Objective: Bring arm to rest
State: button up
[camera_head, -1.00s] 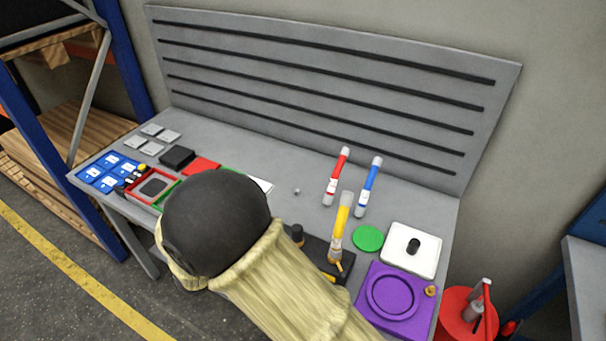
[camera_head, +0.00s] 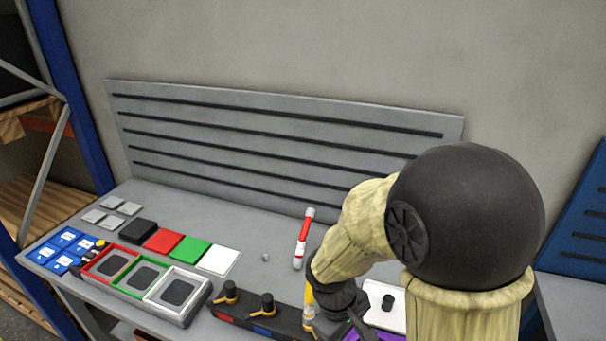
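My arm, with cream sleeves and a large black rounded joint, fills the right half of the view and bends down to a dark wrist over the front of the workbench (camera_head: 165,205). My gripper (camera_head: 354,318) is at the lower end of this wrist; its fingers cannot be made out against the dark parts there. A yellow tube (camera_head: 308,300) stands just left of the wrist, at a dark base with black knobs (camera_head: 262,318). I cannot tell whether the gripper touches the tube.
A red-and-white tube (camera_head: 303,240) is on the bench behind the wrist. Red, green and white trays (camera_head: 143,278), coloured plates (camera_head: 190,250) and blue pieces (camera_head: 66,238) are at left. A white plate with a black knob (camera_head: 389,303) and a purple edge (camera_head: 365,336) show beneath my arm.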

jog(key=d+r+m+t+y, duration=0.2)
jog(key=d+r+m+t, duration=0.1)
jog(key=d+m, duration=0.3)
jog(key=m, duration=0.2)
jog(key=shift+d+r+m+y, duration=0.15)
jog(key=shift+m+y, duration=0.15)
jog(key=shift+y, duration=0.1)
jog(key=shift+s, duration=0.1)
dwell(0.5)
